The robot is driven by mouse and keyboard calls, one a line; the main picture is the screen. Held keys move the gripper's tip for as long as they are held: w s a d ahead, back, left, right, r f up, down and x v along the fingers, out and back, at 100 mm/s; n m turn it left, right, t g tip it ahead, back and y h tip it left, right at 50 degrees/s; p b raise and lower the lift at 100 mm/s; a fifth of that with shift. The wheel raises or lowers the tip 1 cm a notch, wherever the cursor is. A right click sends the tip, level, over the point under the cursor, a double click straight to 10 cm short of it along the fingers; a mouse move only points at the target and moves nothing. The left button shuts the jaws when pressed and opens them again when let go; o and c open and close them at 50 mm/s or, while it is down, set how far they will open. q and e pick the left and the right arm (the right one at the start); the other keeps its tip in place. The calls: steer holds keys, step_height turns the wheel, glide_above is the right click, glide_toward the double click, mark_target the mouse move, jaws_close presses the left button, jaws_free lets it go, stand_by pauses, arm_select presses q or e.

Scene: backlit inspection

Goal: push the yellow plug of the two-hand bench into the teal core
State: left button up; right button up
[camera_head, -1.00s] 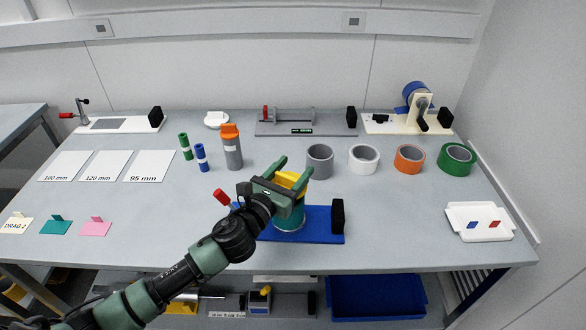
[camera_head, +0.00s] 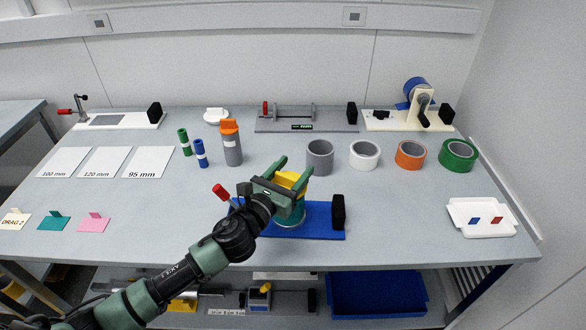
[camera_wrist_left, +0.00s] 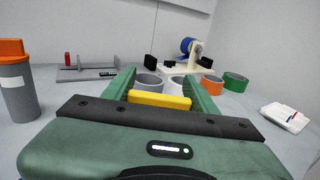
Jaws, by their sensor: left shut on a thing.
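The yellow plug (camera_head: 289,181) sits between the green fingers of my left gripper (camera_head: 293,172), which is shut on it. It also shows in the left wrist view (camera_wrist_left: 159,100) as a yellow bar between the fingers. The teal core (camera_head: 291,217) stands upright on the blue base (camera_head: 318,233) of the bench, directly below the plug. The gripper covers much of the core's top, so I cannot tell how deep the plug sits. A black block (camera_head: 338,212) stands at the base's right end, and a red-tipped lever (camera_head: 221,191) at its left. My right gripper is not in view.
Behind the bench stand a grey ring (camera_head: 319,157), a white roll (camera_head: 364,155), an orange roll (camera_head: 410,155) and a green roll (camera_head: 458,156). An orange-capped grey bottle (camera_head: 231,146) is at back left. A white tray (camera_head: 481,228) lies right, with clear table between.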

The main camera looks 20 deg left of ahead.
mark_target(286, 185)
arm_select(q)
steer(key=shift+f+b, duration=0.75)
steer(key=shift+f, duration=0.3)
steer(key=o, duration=1.3)
steer(key=shift+c, duration=0.2)
steer(key=shift+s, duration=0.1)
steer(key=b+v, duration=0.1)
steer(key=v, duration=0.5)
steer(key=shift+s+f, duration=0.1)
steer(key=shift+s, duration=0.1)
steer(key=shift+s+a, duration=0.2)
steer(key=shift+s, duration=0.4)
steer(key=shift+s, duration=0.1)
